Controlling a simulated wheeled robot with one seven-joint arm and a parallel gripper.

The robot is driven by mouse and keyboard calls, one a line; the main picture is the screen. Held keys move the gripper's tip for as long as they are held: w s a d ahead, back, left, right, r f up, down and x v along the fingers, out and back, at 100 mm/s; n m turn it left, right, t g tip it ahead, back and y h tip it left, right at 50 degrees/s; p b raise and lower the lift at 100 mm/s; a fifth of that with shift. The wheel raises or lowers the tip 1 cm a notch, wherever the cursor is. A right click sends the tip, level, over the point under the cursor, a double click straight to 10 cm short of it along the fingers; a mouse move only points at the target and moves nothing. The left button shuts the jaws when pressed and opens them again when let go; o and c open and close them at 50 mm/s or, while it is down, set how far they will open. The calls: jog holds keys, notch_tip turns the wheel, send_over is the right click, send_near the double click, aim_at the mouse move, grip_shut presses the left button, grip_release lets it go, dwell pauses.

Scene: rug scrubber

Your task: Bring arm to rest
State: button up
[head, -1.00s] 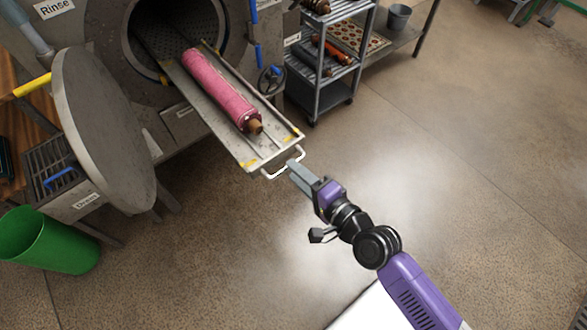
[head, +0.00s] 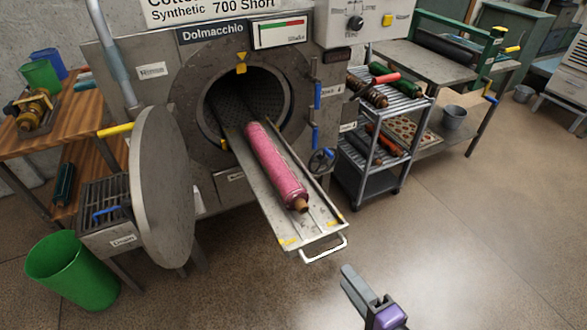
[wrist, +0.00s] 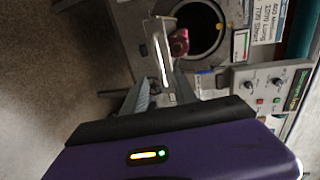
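My gripper (head: 350,276) is at the bottom of the head view, in front of the pulled-out tray's white handle (head: 325,248) and a little apart from it. In the wrist view its two fingers (wrist: 162,92) stand apart with nothing between them, so it is open and empty. The handle shows beyond the fingertips there (wrist: 164,65). Most of my arm is out of the head view.
A pink rolled rug (head: 274,165) lies on the metal tray (head: 272,228) at the drum opening (head: 262,95). The round door (head: 160,190) hangs open. A green bin (head: 72,270) stands left, a shelf cart (head: 375,190) right. Floor at right is clear.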

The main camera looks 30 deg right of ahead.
jog(key=s+a+r+n, duration=0.2)
jog(key=s+r+n, duration=0.2)
jog(key=s+n, duration=0.5)
jog(key=s+a+r+n, duration=0.2)
jog(key=s+r+n, duration=0.3)
jog(key=s+n, duration=0.4)
jog(key=shift+s+a+g, duration=0.35)
jog(key=shift+s+g, duration=0.05)
jog(key=shift+s, duration=0.1)
